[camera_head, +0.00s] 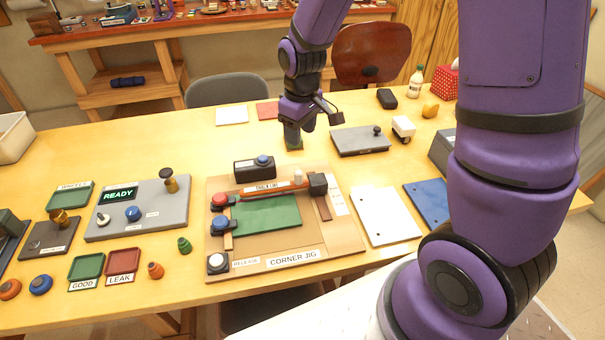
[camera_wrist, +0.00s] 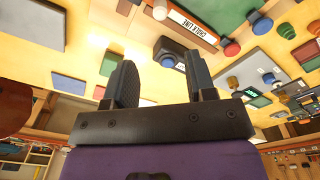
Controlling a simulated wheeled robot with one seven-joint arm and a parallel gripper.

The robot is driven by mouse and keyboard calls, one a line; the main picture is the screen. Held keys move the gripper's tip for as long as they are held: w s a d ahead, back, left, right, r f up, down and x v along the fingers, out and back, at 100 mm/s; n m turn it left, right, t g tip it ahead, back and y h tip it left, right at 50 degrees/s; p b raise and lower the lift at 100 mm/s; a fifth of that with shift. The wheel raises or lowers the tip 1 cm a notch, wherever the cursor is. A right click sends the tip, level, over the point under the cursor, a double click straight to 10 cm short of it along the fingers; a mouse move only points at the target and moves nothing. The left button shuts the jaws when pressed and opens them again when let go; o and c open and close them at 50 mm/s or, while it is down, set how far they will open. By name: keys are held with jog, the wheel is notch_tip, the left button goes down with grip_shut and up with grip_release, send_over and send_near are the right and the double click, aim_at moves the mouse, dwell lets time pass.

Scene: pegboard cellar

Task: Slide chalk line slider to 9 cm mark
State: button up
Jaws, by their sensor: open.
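The chalk line (camera_head: 272,187) is a thin orange strip with a white label along the back of the corner jig board (camera_head: 345,238). A pale upright knob (camera_head: 298,176), which looks like its slider, stands near its right end beside a black block (camera_head: 318,184). Scale marks are too small to read. My gripper (camera_head: 293,140) is open and empty above the table, behind the jig and apart from the knob. In the wrist view my open fingers (camera_wrist: 158,60) show, with the inverted chalk line label (camera_wrist: 190,27) and pale knob (camera_wrist: 160,9) beyond them.
A black box with a blue button (camera_head: 257,167) stands at the jig's back edge. A grey plate (camera_head: 360,140) and a white block (camera_head: 403,128) lie right of my gripper. White (camera_head: 386,215) and blue panels lie right of the jig. A grey READY console (camera_head: 140,212) is left.

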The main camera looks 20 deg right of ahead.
send_over(298, 172)
jog(key=shift+n+g, duration=0.3)
jog(key=shift+n, duration=0.1)
notch_tip(298, 172, down, 4)
jog(key=shift+f, duration=0.25)
notch_tip(298, 172, down, 11)
jog(key=shift+d+r, duration=0.1)
jog(key=shift+c, duration=0.3)
grip_shut()
